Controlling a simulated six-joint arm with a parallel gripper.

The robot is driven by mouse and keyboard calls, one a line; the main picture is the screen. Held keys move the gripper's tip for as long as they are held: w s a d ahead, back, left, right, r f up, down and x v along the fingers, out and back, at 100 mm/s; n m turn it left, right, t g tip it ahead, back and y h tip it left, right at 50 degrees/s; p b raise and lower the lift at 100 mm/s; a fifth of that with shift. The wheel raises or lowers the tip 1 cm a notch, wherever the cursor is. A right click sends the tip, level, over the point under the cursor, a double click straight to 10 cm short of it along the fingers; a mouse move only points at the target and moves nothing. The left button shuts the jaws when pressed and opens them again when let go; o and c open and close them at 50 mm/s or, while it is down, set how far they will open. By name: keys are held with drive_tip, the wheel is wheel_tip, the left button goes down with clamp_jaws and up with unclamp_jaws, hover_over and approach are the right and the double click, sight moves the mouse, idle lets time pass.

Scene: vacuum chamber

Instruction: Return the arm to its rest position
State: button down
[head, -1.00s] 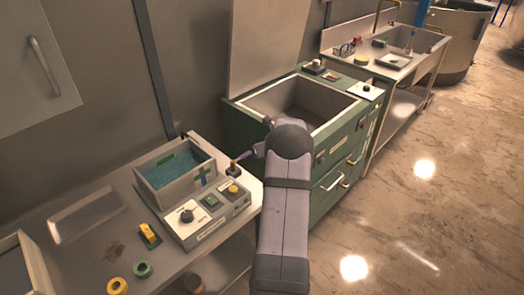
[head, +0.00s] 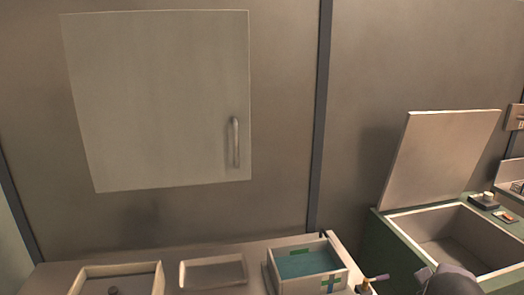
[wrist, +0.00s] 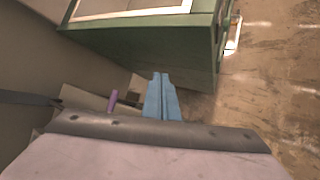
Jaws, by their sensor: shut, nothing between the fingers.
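My gripper (wrist: 161,98) shows in the wrist view as two blue fingers side by side, shut with nothing between them. It hangs in front of the green cabinet (wrist: 165,45), apart from it as far as I can tell. In the head view only a dark, rounded part of my arm (head: 450,280) shows at the bottom right, in front of the cabinet's open basin (head: 398,217). My fingers are out of the head view.
A purple rod (wrist: 113,98) stands left of my fingers. The head view shows a bench (head: 215,255) with a blue-filled box (head: 272,272) and a shallow tray (head: 182,273). A raised lid (head: 440,155) leans behind the basin. A closed wall cupboard (head: 160,100) hangs above.

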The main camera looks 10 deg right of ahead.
drive_tip(key=s+a+f+m+g+y, duration=0.1)
drive_tip(key=s+a+f+m+g, duration=0.25)
drive_tip(key=s+m, duration=0.35)
drive_tip(key=s+a+f+m+g, duration=0.2)
drive_tip(key=s+a+f+m, duration=0.1)
drive_tip(key=s+f+m, duration=0.4)
drive_tip(key=s+a+r+m+g+y, duration=0.1)
drive_tip(key=s+a+m+g+y, duration=0.15)
drive_tip(key=s+a+m, duration=0.4)
drive_tip(key=s+a+r+m+g+y, duration=0.1)
drive_tip(key=s+a+r, duration=0.15)
drive_tip(key=a, duration=0.65)
drive_tip(key=s+a+r+m+y, duration=0.1)
drive_tip(key=a+r+y, duration=0.15)
drive_tip(key=a, duration=0.65)
drive_tip(key=s+a+r+m+g+y, duration=0.1)
drive_tip(key=s+a+r, duration=0.15)
drive_tip(key=a, duration=0.65)
drive_tip(key=w+a+r+n+t+h, duration=0.1)
drive_tip(key=w+a+r+n+t, duration=0.2)
drive_tip(key=w+a+r+n, duration=0.2)
drive_tip(key=a+r, duration=0.3)
drive_tip(key=a, duration=0.3)
drive_tip(key=shift+w+a+t+h, duration=0.25)
drive_tip(key=shift+w+t+h, duration=0.05)
drive_tip(key=shift+t, duration=0.1)
